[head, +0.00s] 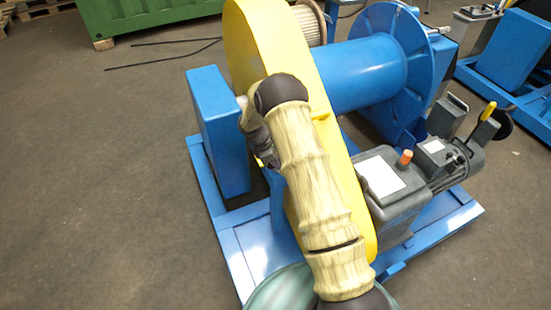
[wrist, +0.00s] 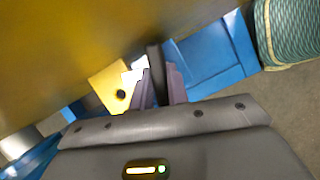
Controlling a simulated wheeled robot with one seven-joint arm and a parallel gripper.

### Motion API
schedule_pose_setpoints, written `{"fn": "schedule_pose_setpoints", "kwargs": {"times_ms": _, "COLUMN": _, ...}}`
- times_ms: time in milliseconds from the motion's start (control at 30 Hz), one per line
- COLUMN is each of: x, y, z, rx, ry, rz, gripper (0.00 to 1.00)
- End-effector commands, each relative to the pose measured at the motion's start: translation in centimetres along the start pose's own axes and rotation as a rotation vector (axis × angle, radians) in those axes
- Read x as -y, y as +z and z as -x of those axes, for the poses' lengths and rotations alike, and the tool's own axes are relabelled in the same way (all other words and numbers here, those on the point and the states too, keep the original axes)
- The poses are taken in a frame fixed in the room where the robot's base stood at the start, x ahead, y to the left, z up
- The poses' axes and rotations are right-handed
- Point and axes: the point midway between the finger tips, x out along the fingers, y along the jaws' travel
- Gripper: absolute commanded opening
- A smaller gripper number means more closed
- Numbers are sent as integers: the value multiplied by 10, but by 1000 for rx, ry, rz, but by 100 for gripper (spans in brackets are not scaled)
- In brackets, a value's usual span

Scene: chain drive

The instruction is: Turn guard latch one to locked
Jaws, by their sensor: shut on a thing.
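The yellow chain guard (head: 245,40) stands upright on the blue machine frame. My arm crosses in front of it in the head view, and my gripper is at its left side, mostly hidden there. In the wrist view my gripper (wrist: 160,88) is shut on a dark upright bar, which looks like the handle of guard latch one (wrist: 154,60). A yellow plate (wrist: 110,86) with a dark round bolt or hole is just left of the fingers. The guard's yellow face (wrist: 60,45) fills the upper left. Which latch position this is, I cannot tell.
A blue post (head: 217,130) stands close left of my gripper. A blue drum (head: 365,72) and a grey motor unit (head: 400,205) are right of the guard. A coil of green rope (wrist: 290,35) is at the wrist view's upper right.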

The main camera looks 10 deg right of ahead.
Motion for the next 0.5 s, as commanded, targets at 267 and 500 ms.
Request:
{"fn": "schedule_pose_setpoints", "kwargs": {"times_ms": 267, "x": 3, "y": 0, "z": 2, "rx": 3, "ry": 75, "rz": 193, "gripper": 0}}
{"fn": "schedule_pose_setpoints", "kwargs": {"times_ms": 500, "x": 3, "y": 0, "z": 0, "rx": 3, "ry": 109, "rz": 275, "gripper": 0}}
